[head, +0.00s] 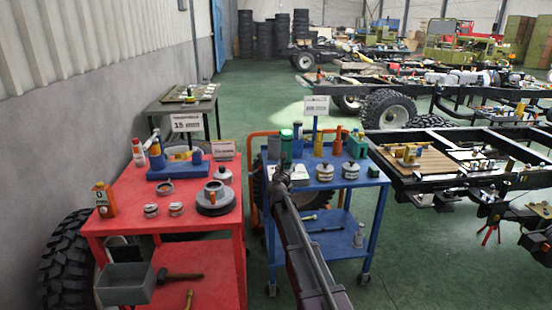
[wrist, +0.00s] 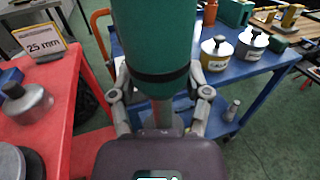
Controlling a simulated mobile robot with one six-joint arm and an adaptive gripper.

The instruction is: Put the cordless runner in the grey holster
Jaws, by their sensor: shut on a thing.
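My gripper (wrist: 160,105) is shut on a teal cylindrical body with a black band, which I take to be the cordless runner (wrist: 153,45). A narrower grey part of it shows between the fingers. In the head view the runner (head: 286,146) stands upright above my gripper (head: 283,172), in front of the blue cart's top. The grey holster appears to be the open grey box (head: 125,284) at the front left of the red cart, low and well to the left of my gripper. It is not in the wrist view.
The red cart (head: 190,262) carries bottles, tins, a blue block and a dark round part (head: 215,198). The blue cart (head: 330,183) holds several tins and bottles close behind my gripper. A tyre (head: 68,255) stands at left. Green floor is open at lower right.

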